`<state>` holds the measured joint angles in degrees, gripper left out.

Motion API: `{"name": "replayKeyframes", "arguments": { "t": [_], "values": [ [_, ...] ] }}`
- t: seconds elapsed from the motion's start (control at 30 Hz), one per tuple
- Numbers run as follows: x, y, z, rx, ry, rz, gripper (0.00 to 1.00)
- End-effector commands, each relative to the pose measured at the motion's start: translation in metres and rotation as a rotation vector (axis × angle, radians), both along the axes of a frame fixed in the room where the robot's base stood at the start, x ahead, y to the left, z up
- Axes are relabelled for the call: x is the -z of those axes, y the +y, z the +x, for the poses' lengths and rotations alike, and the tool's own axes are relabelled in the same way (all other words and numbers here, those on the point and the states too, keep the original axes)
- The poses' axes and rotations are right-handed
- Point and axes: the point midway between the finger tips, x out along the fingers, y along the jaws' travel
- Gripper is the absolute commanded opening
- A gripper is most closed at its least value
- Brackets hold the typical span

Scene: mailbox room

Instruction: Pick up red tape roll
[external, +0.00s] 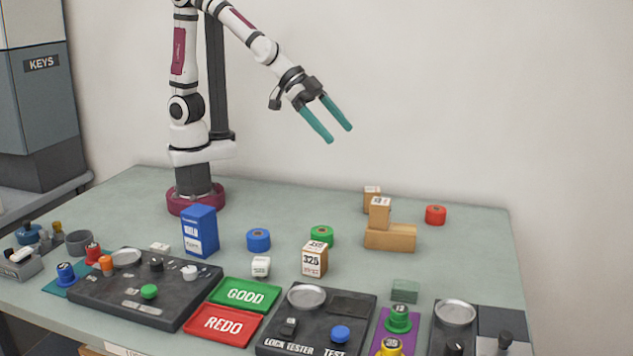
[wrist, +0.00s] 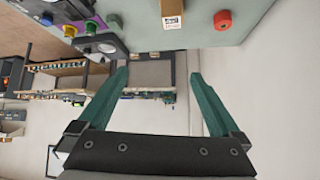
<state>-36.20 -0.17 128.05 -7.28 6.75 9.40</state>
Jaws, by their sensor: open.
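The red tape roll (external: 436,215) lies on the table at the back right, to the right of the wooden blocks. It also shows near the top of the wrist view (wrist: 223,21), close to the table edge. My gripper (external: 338,133) is high above the table, up and to the left of the red roll in the external view. Its two green fingers are spread apart and empty, and they also show in the wrist view (wrist: 162,76). Nothing hides the red roll in the external view.
Wooden blocks (external: 390,237) are stacked left of the red roll. A blue tape roll (external: 258,240) and a green one (external: 321,237) lie mid-table. A blue box (external: 200,232) stands near my base. Red and green trays and dark panels fill the front. The back right is fairly clear.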

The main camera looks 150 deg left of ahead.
Motion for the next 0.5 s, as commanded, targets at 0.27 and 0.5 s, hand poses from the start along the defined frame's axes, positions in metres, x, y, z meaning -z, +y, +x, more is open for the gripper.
{"name": "replayKeyframes", "arguments": {
  "t": [0.27,0.5],
  "values": [
    [0.088,0.162,-0.042,-0.411,-0.3,0.198,1.0],
    [0.18,0.163,-0.04,-0.41,-0.314,0.208,1.0]
  ]
}}
